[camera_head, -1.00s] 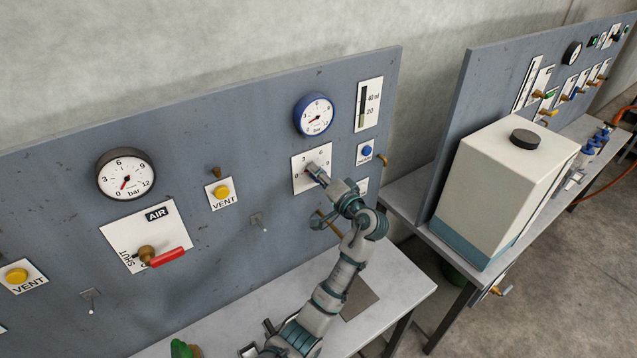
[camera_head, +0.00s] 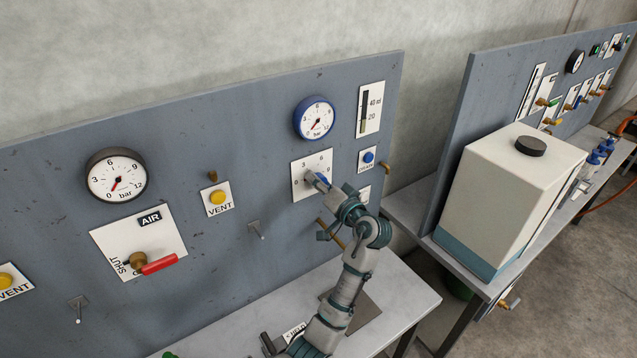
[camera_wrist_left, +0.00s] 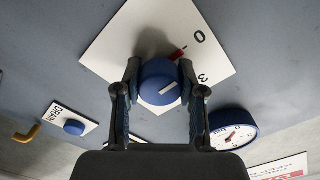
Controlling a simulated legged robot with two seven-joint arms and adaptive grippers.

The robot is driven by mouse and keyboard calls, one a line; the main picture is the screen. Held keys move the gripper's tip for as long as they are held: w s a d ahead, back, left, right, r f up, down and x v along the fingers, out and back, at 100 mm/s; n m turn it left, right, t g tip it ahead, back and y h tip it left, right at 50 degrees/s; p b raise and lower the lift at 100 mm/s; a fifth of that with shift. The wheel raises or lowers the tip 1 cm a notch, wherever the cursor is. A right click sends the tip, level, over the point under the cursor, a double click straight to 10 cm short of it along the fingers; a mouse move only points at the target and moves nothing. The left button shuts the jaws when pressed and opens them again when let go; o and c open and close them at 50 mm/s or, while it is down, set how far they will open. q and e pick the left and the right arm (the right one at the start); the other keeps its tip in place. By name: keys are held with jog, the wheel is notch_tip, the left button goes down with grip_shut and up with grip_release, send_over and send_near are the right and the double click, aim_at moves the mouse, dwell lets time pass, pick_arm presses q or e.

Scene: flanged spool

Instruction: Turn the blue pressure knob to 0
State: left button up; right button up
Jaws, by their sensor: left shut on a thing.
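The blue pressure knob (camera_wrist_left: 158,82) sits on a white dial plate (camera_wrist_left: 125,45) with 0 and 3 visible in the left wrist view. A red mark lies near the 0. My left gripper (camera_wrist_left: 161,88) is shut on the knob, one finger on each side. In the head view my left gripper (camera_head: 320,182) reaches the plate (camera_head: 303,168) and partly covers the knob. The blue-rimmed gauge (camera_head: 314,118) above has its needle pointing down and left. My right gripper is not in view.
A blue drain button (camera_head: 368,157) is right of the plate. A yellow vent button (camera_head: 217,197) and a red-handled air valve (camera_head: 158,264) are to the left. A brass lever (camera_head: 329,232) stands below the plate, close to my wrist.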

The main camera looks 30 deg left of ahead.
pick_arm(q)
jog(key=shift+f, duration=0.3)
jog(key=o, duration=0.9)
jog(key=shift+o, duration=1.2)
jog(key=shift+w, duration=0.15)
jog(key=shift+d+r, duration=0.1)
jog(key=shift+r, duration=0.1)
jog(key=shift+d, duration=0.2)
jog(key=v, duration=1.1)
jog(key=shift+s+d, duration=0.2)
jog(key=shift+d, duration=0.15)
jog(key=shift+a, duration=0.1)
